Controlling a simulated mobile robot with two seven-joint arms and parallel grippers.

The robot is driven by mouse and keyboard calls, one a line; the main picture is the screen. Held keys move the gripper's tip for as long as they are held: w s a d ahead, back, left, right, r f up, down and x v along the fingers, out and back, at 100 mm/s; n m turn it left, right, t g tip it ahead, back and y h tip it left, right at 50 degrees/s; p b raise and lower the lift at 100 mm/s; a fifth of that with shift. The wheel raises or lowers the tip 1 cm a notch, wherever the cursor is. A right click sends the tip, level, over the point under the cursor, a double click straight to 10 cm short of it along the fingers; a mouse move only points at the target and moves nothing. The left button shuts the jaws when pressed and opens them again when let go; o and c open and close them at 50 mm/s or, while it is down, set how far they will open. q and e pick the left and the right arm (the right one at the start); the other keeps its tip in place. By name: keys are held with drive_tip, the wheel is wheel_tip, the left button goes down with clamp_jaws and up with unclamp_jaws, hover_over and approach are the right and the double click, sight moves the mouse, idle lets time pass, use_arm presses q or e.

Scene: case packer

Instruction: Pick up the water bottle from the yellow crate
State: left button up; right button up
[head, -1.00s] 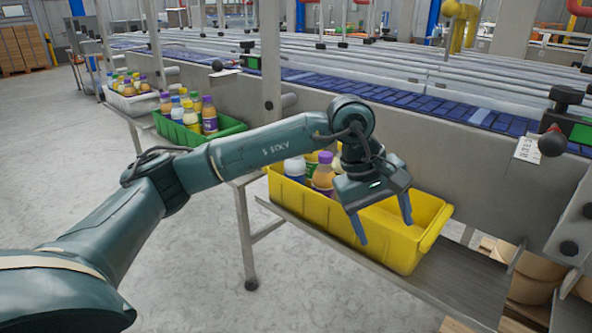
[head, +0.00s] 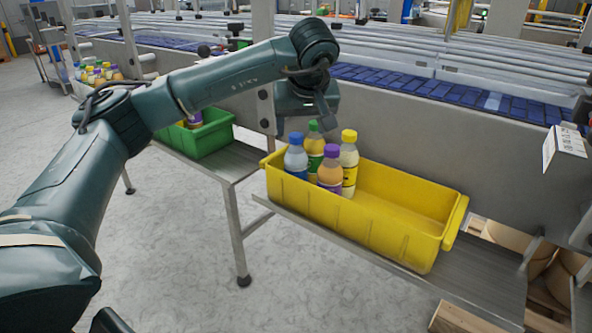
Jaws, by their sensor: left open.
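The yellow crate (head: 400,238) stands on a metal shelf, with several bottles grouped at its left end. The likely water bottle (head: 295,160) has a blue cap and a pale, bluish body, and stands upright at the group's left. My right gripper is not in view.
The crate's right half is empty. A green crate (head: 207,140) with bottles stands to the left, partly hidden by my left arm. The conveyor (head: 420,90) and its grey side wall run behind. A white label card (head: 564,149) is at the right.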

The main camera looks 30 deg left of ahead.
sight(296, 136)
use_arm(q)
drive_tip(key=shift+x, duration=1)
drive_tip(key=x, duration=0.2)
drive_tip(key=a+p+x, duration=0.1)
drive_tip(key=x, duration=0.2)
drive_tip(key=shift+s+r, duration=0.15)
drive_tip(key=shift+f, duration=0.25)
drive_tip(key=shift+c, duration=0.3)
clamp_jaws()
